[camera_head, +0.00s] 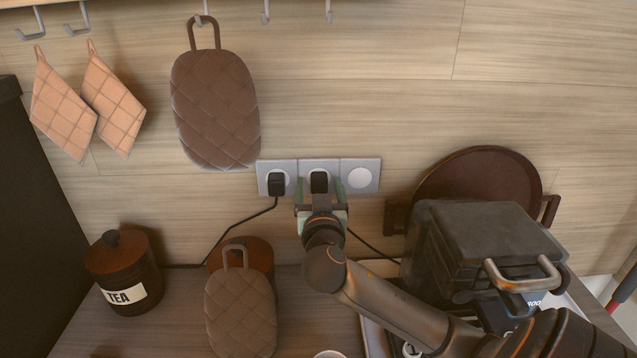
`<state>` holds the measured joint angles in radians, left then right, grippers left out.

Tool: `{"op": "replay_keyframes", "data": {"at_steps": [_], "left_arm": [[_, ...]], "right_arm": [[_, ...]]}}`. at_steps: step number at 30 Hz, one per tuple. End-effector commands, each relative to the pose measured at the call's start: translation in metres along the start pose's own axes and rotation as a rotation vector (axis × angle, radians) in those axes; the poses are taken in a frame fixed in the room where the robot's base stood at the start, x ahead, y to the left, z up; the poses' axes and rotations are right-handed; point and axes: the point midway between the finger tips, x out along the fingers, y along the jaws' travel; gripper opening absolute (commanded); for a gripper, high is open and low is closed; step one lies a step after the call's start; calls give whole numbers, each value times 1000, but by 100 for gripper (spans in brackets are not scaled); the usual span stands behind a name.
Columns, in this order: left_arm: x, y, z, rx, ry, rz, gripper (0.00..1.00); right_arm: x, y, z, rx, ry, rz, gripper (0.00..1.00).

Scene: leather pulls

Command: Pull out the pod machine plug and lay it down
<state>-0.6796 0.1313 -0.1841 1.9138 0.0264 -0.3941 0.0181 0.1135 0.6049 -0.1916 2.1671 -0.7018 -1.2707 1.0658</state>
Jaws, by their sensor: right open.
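A three-part grey socket strip (361,193) is mounted on the wall. A black plug (319,181) sits in its middle socket, and its cable (373,247) runs right towards the dark boxy machine with a metal handle (477,231), which seems to be the pod machine. My right gripper (319,190) is open in front of the middle socket, with one finger on each side of this plug. I cannot tell whether the fingers touch it. The gripper hides the start of the cable. My left gripper is not in view.
A second black plug (276,184) sits in the left socket, close to my gripper; its cable runs down left. A tea jar (124,273), a standing quilted mitt (240,311) and a round tray (477,172) are nearby. Another mitt (215,110) hangs above. Some counter left of my arm is clear.

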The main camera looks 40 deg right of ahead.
Motion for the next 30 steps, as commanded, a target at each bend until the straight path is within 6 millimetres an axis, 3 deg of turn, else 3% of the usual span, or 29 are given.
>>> {"op": "replay_keyframes", "data": {"at_steps": [29, 30], "left_arm": [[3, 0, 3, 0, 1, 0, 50], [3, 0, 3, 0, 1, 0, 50]], "right_arm": [[0, 0, 0, 0, 0, 0, 80], [0, 0, 0, 0, 0, 0, 76]]}}
